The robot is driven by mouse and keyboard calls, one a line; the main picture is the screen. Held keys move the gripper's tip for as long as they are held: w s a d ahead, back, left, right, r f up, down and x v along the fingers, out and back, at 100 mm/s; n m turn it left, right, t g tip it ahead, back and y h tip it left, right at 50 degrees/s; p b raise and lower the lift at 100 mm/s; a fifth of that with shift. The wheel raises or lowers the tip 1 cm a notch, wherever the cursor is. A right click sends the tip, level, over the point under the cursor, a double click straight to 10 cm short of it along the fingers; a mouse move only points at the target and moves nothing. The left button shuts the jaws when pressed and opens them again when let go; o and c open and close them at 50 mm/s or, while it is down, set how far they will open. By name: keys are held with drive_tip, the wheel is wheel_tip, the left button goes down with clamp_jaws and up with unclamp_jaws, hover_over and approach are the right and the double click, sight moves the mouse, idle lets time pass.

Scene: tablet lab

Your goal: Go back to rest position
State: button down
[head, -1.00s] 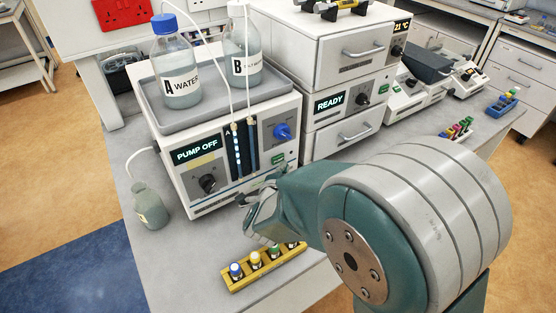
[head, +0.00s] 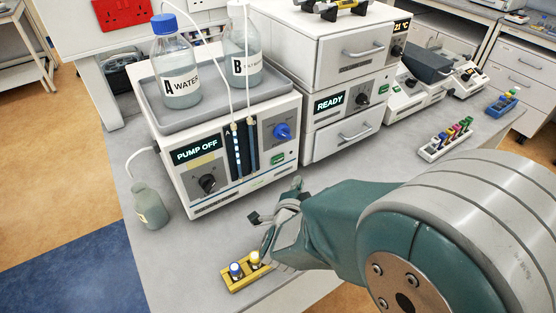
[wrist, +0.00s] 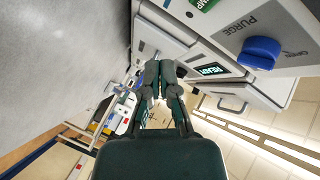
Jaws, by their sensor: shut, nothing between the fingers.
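My gripper (head: 268,222) is in front of the pump unit (head: 225,150), above the bench and beside the yellow vial rack (head: 232,284). In the wrist view my gripper (wrist: 164,74) shows its dark fingers together with nothing between them. My teal forearm runs from it to the lower right of the head view and hides the right part of the yellow rack.
The pump carries bottle A (head: 178,80) and bottle B (head: 240,60) with white tubing. A small grey bottle (head: 150,206) stands at its left. The READY drawer unit (head: 345,101) and a white vial rack (head: 440,146) are at the right.

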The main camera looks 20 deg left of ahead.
drive_tip(key=s+d+r+n+g+y, duration=0.1)
drive_tip(key=d+r+n+g+y, duration=0.2)
drive_tip(key=d+r+n+g, duration=0.4)
drive_tip(key=s+d+r+n+g+h, duration=0.1)
drive_tip(key=s+d+r+h, duration=0.1)
drive_tip(key=s+d, duration=0.6)
drive_tip(key=s+d+r+n+g+h, duration=0.1)
drive_tip(key=s+d+n+h, duration=0.1)
drive_tip(key=s+d, duration=0.6)
drive_tip(key=shift+s+d+r+n+g, duration=0.2)
drive_tip(key=shift+d+r+n+g, duration=0.15)
drive_tip(key=shift+d, duration=0.8)
drive_tip(key=shift+w+a, duration=0.1)
idle(0.5)
